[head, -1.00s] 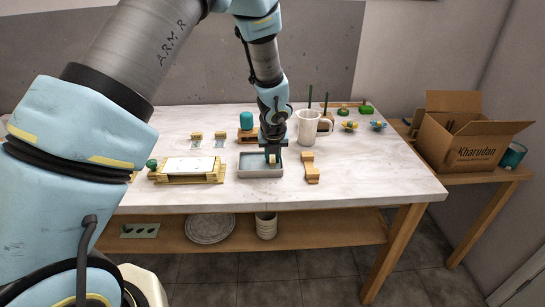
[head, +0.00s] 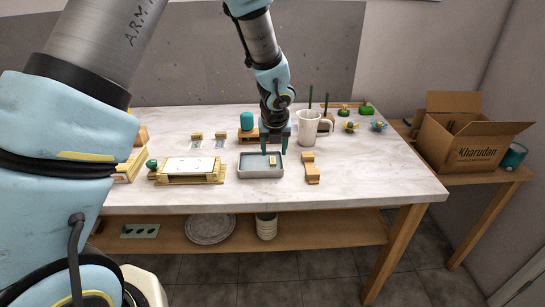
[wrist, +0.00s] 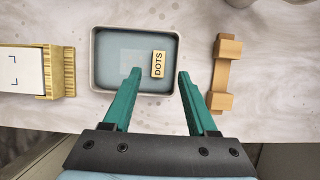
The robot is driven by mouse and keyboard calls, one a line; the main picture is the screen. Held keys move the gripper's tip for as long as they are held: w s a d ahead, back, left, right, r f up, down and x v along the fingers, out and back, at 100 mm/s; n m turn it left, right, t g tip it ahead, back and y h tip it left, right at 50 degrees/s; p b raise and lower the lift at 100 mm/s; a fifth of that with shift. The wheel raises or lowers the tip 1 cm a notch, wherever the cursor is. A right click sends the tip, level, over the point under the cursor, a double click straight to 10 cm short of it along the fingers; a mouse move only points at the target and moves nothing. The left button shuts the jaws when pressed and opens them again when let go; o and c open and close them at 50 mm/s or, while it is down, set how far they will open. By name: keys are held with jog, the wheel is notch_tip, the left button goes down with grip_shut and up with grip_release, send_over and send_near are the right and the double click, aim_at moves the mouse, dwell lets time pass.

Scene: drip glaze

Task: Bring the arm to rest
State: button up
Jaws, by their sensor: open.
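My gripper (head: 274,151) is open and empty above the grey tray (head: 243,174). In the wrist view its two green fingers (wrist: 160,75) point over the tray (wrist: 96,60), spread apart. A small tan block marked "DOTS" (wrist: 158,64) lies in the tray, right of its middle. The block also shows in the head view (head: 273,159), below the fingertips and apart from them.
A wooden rest (head: 311,168) stands right of the tray, a white pitcher (head: 308,128) behind it. A wooden stand with a white sheet (head: 188,166) is at the left. A cardboard box (head: 462,140) sits on the side table. The front right of the marble table (head: 390,185) is clear.

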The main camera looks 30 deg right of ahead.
jog(key=v, duration=0.6)
jog(key=w+a+r+n+g+y, duration=0.1)
jog(key=a+r+n, duration=0.1)
jog(key=a+n, duration=0.9)
jog(key=w+a+r+n+y, duration=0.1)
jog(key=w+a+n, duration=0.1)
jog(key=a+n, duration=0.85)
jog(key=s+a+n, duration=0.4)
jog(key=a+n, duration=0.4)
jog(key=n, duration=0.1)
jog(key=s+a+r+n+g, duration=0.1)
jog(key=s+a+n, duration=0.3)
jog(key=a+n, duration=0.4)
jog(key=shift+a+r+n+g, duration=0.3)
jog(key=shift+a+n, duration=0.1)
jog(key=shift+n, duration=0.35)
dwell(2.0)
